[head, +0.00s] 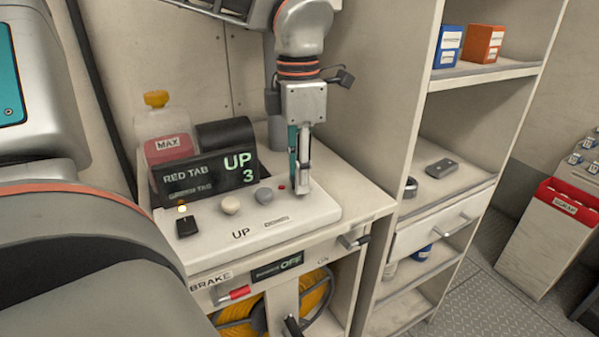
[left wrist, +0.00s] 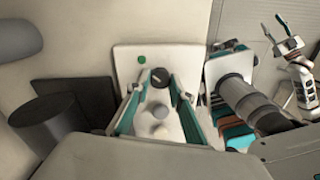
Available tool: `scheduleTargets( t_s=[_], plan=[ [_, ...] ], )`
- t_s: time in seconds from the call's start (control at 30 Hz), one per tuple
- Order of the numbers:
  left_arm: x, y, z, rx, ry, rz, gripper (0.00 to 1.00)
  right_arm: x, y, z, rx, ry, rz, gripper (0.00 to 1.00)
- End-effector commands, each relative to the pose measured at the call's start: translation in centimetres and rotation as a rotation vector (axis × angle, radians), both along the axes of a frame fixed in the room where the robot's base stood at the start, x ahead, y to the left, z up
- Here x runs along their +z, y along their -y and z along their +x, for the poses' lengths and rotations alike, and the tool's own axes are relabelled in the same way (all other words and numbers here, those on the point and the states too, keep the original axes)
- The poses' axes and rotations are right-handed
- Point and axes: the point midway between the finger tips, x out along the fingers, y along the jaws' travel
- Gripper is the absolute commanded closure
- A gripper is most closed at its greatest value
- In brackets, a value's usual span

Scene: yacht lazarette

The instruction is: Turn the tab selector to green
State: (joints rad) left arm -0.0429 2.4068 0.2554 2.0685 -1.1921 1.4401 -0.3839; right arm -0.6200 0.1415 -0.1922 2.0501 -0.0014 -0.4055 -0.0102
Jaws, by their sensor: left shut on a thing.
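The tab selector, a small dark knob (left wrist: 160,77), stands at the right end of the white control panel (head: 270,225). A green dot (left wrist: 141,59) is beside it in the left wrist view. A red dot (head: 281,187) shows just left of my left gripper (head: 303,188) in the head view. That gripper points down and is shut on the selector, with a finger on each side, and hides the selector from the head. The black display (head: 203,176) reads RED TAB brightly, a dim GREEN TAB, and UP 3. My right gripper (left wrist: 277,30) looks open and empty at upper right.
Two round knobs, cream (head: 230,205) and grey (head: 263,195), and a black switch (head: 186,226) share the panel. A MAX bottle (head: 168,140) and a dark cylinder (head: 226,132) stand behind the display. Shelves (head: 455,205) rise to the right.

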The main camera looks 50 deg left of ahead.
Motion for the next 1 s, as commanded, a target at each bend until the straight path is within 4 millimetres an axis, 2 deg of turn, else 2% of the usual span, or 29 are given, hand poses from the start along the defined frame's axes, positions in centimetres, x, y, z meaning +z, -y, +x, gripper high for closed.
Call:
scheduleTargets(
  t_s=[0.53,0.57,0.6,1.0],
  plan=[
    [0.16,-0.01,0.12,-0.024,0.006,0.000,1.00,0.06,0.06,0.06,-0.001,0.001,0.000,0.60],
    [0.16,-0.01,0.12,-0.024,0.006,0.000,0.71,0.06,0.06,0.06,-0.001,0.001,0.000,0.60],
    [0.16,-0.01,0.11,-0.024,0.005,0.001,0.61,0.06,0.06,0.06,-0.001,0.001,0.000,0.60],
    [0.37,-0.03,0.08,-0.022,0.002,0.001,0.61,0.04,0.01,0.07,0.002,0.002,0.000,0.60]
  ],
)
